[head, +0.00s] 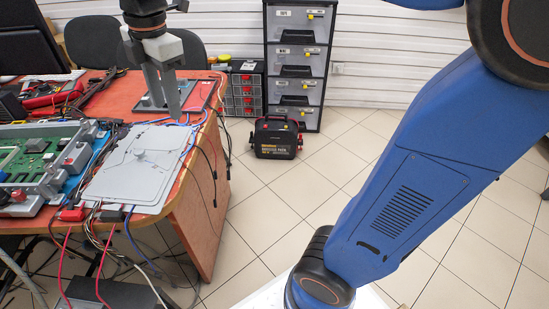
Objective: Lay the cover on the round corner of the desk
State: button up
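A flat grey cover (115,181) with a small raised knob lies on the orange-brown desk (205,185), close to its rounded front right corner. Cables come out from around its front edge, and what is under it is hidden. My gripper (172,108) points down above the desk, behind and a little right of the cover, apart from its knob. I see nothing held in it.
A green circuit board in a metal frame (40,160) stands left of the cover. A dark plate (152,103) and a red item (199,96) lie farther back. Loose cables hang over the desk edges.

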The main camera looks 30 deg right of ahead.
jog(key=s+d+f+m+t, duration=0.3)
jog(key=s+d+f+m, duration=1.1)
jog(key=m, duration=0.7)
jog(key=s+d, duration=0.3)
jog(key=d, duration=0.1)
jog(key=shift+f+m+t+h, duration=0.3)
jog(key=shift+f+t, duration=0.05)
jog(key=shift+t, duration=0.05)
